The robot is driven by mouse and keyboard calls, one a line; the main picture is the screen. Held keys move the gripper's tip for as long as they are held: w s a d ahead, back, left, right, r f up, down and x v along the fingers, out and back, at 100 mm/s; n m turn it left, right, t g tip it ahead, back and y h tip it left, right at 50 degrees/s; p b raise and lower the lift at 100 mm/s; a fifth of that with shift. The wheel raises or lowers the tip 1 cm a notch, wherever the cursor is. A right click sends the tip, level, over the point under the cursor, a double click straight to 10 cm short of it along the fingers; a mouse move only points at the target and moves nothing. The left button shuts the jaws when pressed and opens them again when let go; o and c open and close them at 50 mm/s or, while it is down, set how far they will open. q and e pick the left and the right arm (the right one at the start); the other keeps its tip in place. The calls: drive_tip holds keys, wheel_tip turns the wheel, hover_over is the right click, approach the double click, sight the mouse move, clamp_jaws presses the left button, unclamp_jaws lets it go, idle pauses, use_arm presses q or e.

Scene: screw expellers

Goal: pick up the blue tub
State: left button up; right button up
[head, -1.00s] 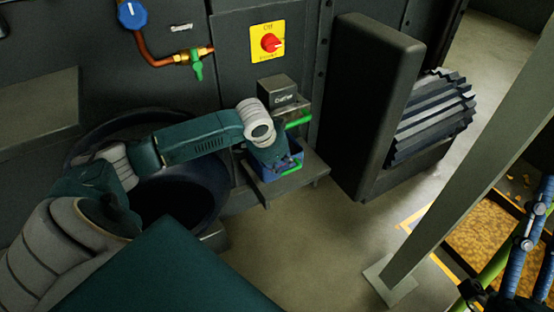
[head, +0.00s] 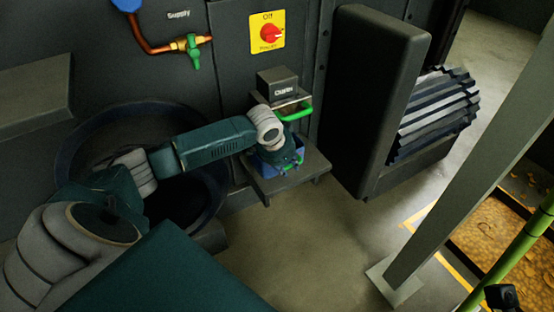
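The blue tub (head: 265,168) sits on a small grey shelf low on the front of the dark machine, below the box marked "Chamber". My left arm reaches in from the left, and my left gripper (head: 288,163) is over the tub, at its near right part. The wrist and gripper hide much of the tub's inside and rim. The fingers are too small and dark to tell whether they are open or shut, or whether they touch the tub. A green handle (head: 297,113) shows just above the tub. My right gripper does not show.
The shelf (head: 318,166) juts out around the tub. A large dark round vessel (head: 75,150) is behind my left arm. A dark upright housing (head: 370,100) and a ribbed motor (head: 435,115) stand right of the shelf. A grey post (head: 455,160) slants across the right. The floor before the shelf is clear.

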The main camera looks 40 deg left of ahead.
use_arm(q)
drive_tip(key=shift+x, duration=1.1)
clamp_jaws()
drive_tip(key=shift+r, duration=0.1)
